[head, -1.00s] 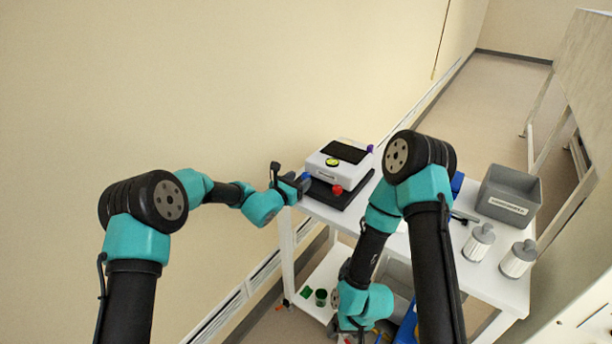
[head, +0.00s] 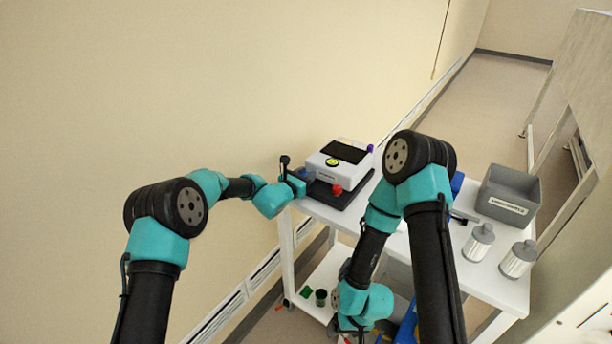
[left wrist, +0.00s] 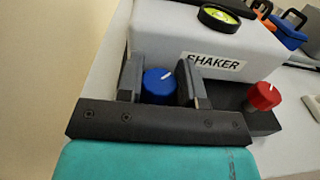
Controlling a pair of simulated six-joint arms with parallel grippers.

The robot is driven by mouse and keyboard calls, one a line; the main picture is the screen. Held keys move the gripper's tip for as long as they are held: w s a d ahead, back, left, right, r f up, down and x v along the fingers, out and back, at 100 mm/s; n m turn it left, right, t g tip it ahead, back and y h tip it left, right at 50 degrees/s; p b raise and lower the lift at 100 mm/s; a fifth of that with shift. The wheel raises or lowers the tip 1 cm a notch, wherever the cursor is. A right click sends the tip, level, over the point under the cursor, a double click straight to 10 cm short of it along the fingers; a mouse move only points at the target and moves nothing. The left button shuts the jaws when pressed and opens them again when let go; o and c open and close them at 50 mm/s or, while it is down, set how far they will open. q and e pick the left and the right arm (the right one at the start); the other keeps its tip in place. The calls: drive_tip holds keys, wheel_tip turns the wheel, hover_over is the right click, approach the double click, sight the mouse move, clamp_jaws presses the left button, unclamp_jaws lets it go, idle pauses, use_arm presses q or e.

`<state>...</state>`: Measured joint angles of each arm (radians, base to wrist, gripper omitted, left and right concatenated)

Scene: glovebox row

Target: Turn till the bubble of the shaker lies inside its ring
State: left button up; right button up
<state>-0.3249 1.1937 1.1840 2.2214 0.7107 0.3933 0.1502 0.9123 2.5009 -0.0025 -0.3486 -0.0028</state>
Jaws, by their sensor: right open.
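The shaker (head: 325,171) is a white box with a dark top on a black base, labelled SHAKER. It also shows in the left wrist view (left wrist: 180,40). Its round yellow-green level (left wrist: 219,16) has a dark rim; the bubble is too small to place. A blue knob (left wrist: 159,86) with a white mark stands at its front left corner, and a red knob (left wrist: 263,96) at its front right. My left gripper (head: 298,177) has one finger on each side of the blue knob; whether they press it is unclear. My right gripper (head: 350,330) is low, largely hidden by its arm.
The shaker stands on a white cart (head: 490,280). A grey bin (head: 508,195) and two white ribbed canisters (head: 478,243) (head: 518,259) stand to its right. The wall is close on the left.

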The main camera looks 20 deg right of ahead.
use_arm(q)
drive_tip(key=c, duration=0.4)
drive_tip(key=shift+c, duration=0.2)
drive_tip(key=shift+r+n+t+y, duration=0.1)
drive_tip(key=shift+n+t+y, duration=1.5)
drive_tip(key=shift+t+y, duration=0.2)
drive_tip(key=o, duration=0.9)
drive_tip(key=shift+o, duration=0.2)
drive_tip(key=shift+s, duration=0.1)
drive_tip(key=v, duration=1.7)
drive_tip(key=shift+a, duration=0.2)
